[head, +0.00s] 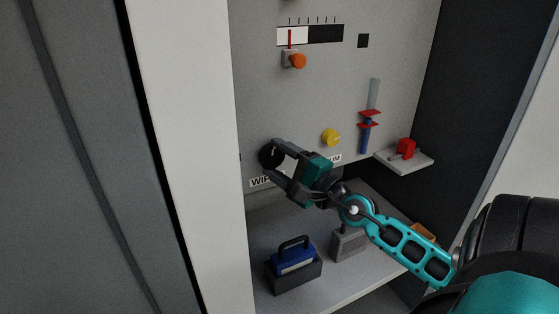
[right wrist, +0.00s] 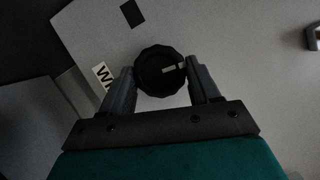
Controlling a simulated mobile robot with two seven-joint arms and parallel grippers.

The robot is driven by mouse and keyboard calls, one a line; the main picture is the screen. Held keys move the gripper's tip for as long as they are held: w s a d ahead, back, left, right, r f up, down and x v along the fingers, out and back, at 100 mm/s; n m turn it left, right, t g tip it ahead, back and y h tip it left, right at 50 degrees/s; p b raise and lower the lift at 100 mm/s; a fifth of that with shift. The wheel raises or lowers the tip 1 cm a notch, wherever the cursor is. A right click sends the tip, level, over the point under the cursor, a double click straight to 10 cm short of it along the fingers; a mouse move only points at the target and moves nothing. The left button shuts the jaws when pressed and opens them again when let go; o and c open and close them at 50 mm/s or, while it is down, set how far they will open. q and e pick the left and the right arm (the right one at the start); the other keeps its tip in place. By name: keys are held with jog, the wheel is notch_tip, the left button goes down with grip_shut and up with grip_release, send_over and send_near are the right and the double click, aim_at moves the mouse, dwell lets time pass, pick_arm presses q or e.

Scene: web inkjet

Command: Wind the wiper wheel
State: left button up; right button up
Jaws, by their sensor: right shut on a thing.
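The wiper wheel is a black, ridged knob (head: 268,156) on the grey back panel, above a label that starts "WI" and is partly covered by my gripper. My right gripper (head: 274,165) reaches it from the right, with its fingers on either side of the knob. In the right wrist view the knob (right wrist: 161,71) sits between the two fingertips (right wrist: 161,80), a pale mark on its face pointing right. The right gripper is shut on the knob. My left gripper is in neither view.
Above are an orange knob (head: 297,61) and a black-and-white scale (head: 310,34) with a red pointer. A yellow knob (head: 331,137) and a red-blue slider (head: 368,120) are to the right. A small shelf (head: 415,163) bears a red block. A blue box (head: 294,258) stands below.

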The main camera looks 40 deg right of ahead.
jog(key=shift+r, duration=0.1)
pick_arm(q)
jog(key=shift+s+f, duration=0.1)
pick_arm(e)
jog(key=o, duration=1.1)
jog(key=shift+a, duration=0.1)
jog(key=shift+c, duration=0.2)
jog(key=shift+s+f+b, duration=0.3)
jog(key=shift+s+b, duration=0.05)
jog(key=shift+s, duration=0.05)
pick_arm(q)
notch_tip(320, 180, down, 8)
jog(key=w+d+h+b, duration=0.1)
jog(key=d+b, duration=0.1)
jog(key=b, duration=0.9)
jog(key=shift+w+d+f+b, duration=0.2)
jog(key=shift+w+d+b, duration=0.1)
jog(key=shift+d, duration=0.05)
pick_arm(e)
jog(key=s+f, duration=0.1)
jog(key=s, duration=1.1)
jog(key=shift+d, duration=0.45)
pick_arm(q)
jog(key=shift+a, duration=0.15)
